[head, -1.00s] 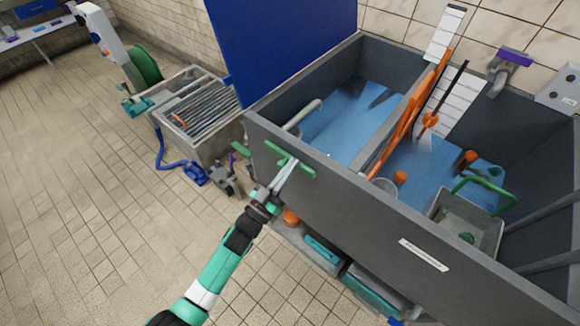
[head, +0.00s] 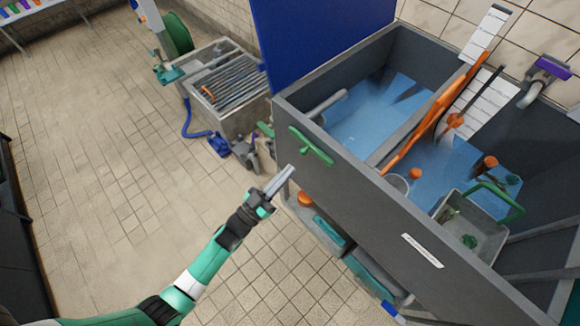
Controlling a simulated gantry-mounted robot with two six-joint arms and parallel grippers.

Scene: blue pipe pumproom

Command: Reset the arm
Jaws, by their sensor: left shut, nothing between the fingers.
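My left gripper (head: 283,178) is in the lower middle of the head view, at the end of the green, white and black left arm. Its fingers are together with nothing between them. It is in front of the large grey tank, apart from the green cross-shaped handle (head: 311,146) on the tank's front wall. The handle is up and to the right of the fingertips. My right gripper is not in this view.
The grey tank (head: 350,195) with a blue floor fills the right side. It holds orange bars (head: 432,115) and a grey bin (head: 470,235). A grated grey trough (head: 240,115) stands behind. Tiled floor (head: 110,190) at left is clear.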

